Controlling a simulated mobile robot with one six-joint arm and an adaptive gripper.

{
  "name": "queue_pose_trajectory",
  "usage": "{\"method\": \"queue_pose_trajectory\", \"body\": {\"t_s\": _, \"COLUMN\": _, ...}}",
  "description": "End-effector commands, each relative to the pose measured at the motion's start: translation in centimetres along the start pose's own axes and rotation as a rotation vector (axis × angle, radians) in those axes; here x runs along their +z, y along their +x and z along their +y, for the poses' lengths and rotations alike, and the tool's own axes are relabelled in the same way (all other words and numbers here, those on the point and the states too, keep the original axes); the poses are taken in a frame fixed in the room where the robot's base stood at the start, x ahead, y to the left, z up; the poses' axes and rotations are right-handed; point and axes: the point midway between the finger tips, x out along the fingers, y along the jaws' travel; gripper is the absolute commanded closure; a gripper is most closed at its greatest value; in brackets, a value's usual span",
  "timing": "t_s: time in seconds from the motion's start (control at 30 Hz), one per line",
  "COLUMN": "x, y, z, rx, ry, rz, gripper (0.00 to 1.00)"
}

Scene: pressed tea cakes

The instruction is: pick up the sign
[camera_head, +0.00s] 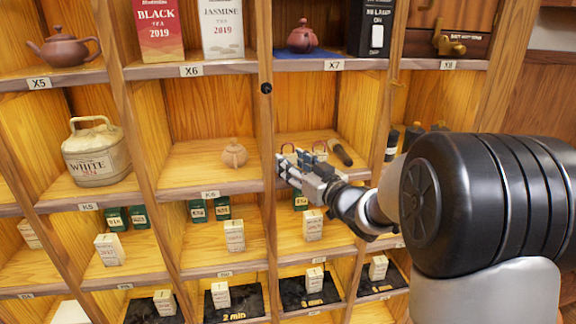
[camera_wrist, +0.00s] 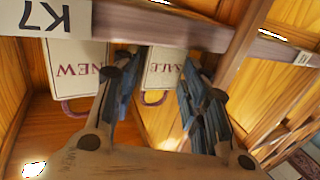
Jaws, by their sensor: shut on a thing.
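Two cream signs with looped handles are in the compartment at the K7 label. In the wrist view, one sign (camera_wrist: 164,66) has red lettering that reads SALE and lies between my gripper's fingers (camera_wrist: 160,82). The other sign (camera_wrist: 78,66) reads NEW and is beside it to the left, outside the fingers. In the head view, my gripper (camera_head: 291,168) reaches into that compartment from the right and is shut on the SALE sign. It hides most of both signs there; the looped handles show just above it.
A dark rod-like object (camera_head: 341,152) lies just right of the signs. A small clay pot (camera_head: 234,153) stands in the K6 compartment to the left. Upright dividers and shelf edges (camera_head: 212,194) closely frame the gripper. Small boxes (camera_head: 313,225) stand below.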

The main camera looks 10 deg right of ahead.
Motion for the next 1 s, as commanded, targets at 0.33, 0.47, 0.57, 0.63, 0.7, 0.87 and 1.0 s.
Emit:
{"method": "queue_pose_trajectory", "body": {"t_s": 0.33, "x": -0.2, "y": -0.1, "z": 0.1, "rx": 0.0, "ry": -0.001, "rz": 0.001, "gripper": 0.83}}
{"method": "queue_pose_trajectory", "body": {"t_s": 0.47, "x": -1.0, "y": -0.3, "z": 0.3, "rx": 0.0, "ry": -0.002, "rz": 0.001, "gripper": 0.83}}
{"method": "queue_pose_trajectory", "body": {"t_s": 0.57, "x": -2.3, "y": -0.3, "z": 0.3, "rx": -0.001, "ry": -0.002, "rz": 0.003, "gripper": 0.83}}
{"method": "queue_pose_trajectory", "body": {"t_s": 0.63, "x": -3.5, "y": -0.3, "z": 0.3, "rx": -0.001, "ry": -0.004, "rz": 0.004, "gripper": 0.83}}
{"method": "queue_pose_trajectory", "body": {"t_s": 0.7, "x": -4.9, "y": -0.3, "z": 0.2, "rx": -0.001, "ry": -0.005, "rz": 0.005, "gripper": 0.83}}
{"method": "queue_pose_trajectory", "body": {"t_s": 0.87, "x": -8.0, "y": -0.3, "z": 0.3, "rx": 0.0, "ry": -0.004, "rz": 0.004, "gripper": 0.83}}
{"method": "queue_pose_trajectory", "body": {"t_s": 1.0, "x": -10.5, "y": -0.3, "z": 0.3, "rx": 0.0, "ry": -0.004, "rz": 0.003, "gripper": 0.83}}
